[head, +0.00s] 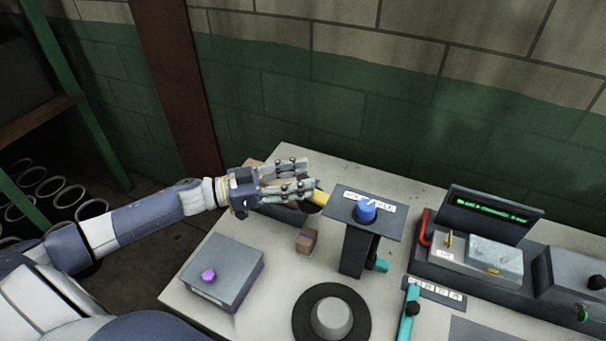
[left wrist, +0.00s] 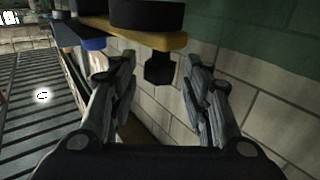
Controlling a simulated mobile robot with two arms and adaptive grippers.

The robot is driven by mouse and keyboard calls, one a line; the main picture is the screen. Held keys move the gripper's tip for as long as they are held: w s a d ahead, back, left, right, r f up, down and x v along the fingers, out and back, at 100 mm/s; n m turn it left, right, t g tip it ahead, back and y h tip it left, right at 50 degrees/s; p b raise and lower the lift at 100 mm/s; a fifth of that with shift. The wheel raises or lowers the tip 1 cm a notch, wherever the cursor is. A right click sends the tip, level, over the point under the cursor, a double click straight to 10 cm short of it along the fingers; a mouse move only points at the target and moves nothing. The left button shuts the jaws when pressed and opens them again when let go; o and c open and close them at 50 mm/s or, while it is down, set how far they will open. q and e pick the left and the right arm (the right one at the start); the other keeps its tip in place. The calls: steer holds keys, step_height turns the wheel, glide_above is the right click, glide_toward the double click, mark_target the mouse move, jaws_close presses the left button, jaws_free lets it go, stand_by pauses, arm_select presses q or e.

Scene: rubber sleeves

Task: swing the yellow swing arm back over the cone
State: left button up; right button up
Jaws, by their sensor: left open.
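The yellow swing arm (head: 320,198) shows as a short yellow piece at the left edge of the stand's dark top plate (head: 388,220); the rest is hidden. In the left wrist view the yellow arm (left wrist: 130,36) crosses the top, with a black knob (left wrist: 158,71) hanging from it. My left gripper (head: 311,178) is open beside the arm's end. In the left wrist view its fingers (left wrist: 160,80) stand apart with the knob in line with the gap; I see no grip on it. The grey cone (head: 333,317) sits on a black disc nearer me, with nothing over it.
A blue knob (head: 366,210) tops the stand. A grey box with a purple button (head: 208,275) stands left, a small brown block (head: 306,241) between. A teal lever (head: 409,312) and a machine with a green-text display (head: 490,215) are right. A brick wall stands behind.

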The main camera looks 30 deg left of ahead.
arm_select(q)
steer(key=shift+w+d, duration=0.4)
steer(key=shift+d, duration=0.1)
steer(key=shift+c, duration=0.6)
jaws_close()
